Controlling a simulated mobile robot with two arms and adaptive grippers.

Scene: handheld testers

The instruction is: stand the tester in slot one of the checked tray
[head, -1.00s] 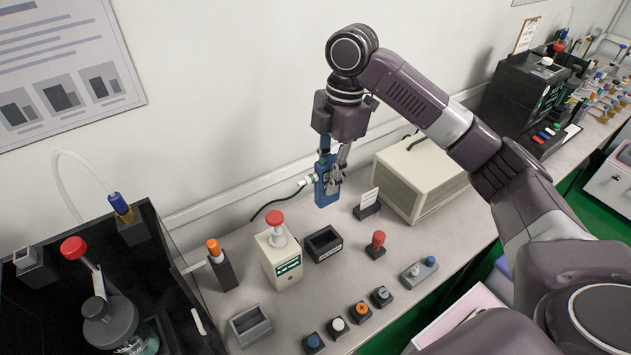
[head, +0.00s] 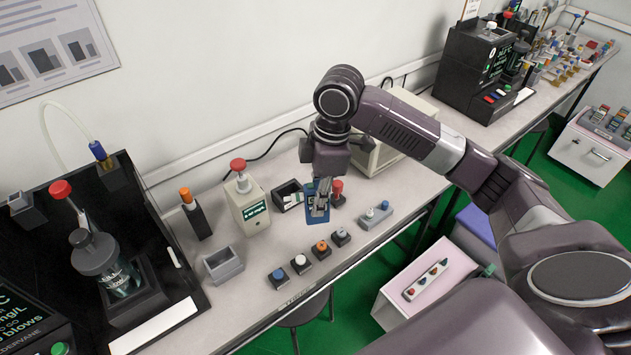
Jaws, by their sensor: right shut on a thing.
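My right gripper (head: 320,204) is shut on a blue handheld tester (head: 316,221), seen from above over the bench. The gripper fingers cover much of the tester. The tester appears just right of a small dark open holder (head: 288,197) and in front of a red-knobbed post; I cannot tell whether it touches the bench. I cannot make out a tray clearly marked as checked. A pale unit (head: 598,142) at the far right holds several small coloured pieces, too small to identify. My left gripper is not in view.
A cream box with a red knob (head: 247,204), a grey open holder (head: 223,264) and several buttons (head: 302,264) stand around the tester. A dark basin with a jar (head: 97,256) is at left. A pale pink-topped cabinet (head: 440,278) stands right of the bench.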

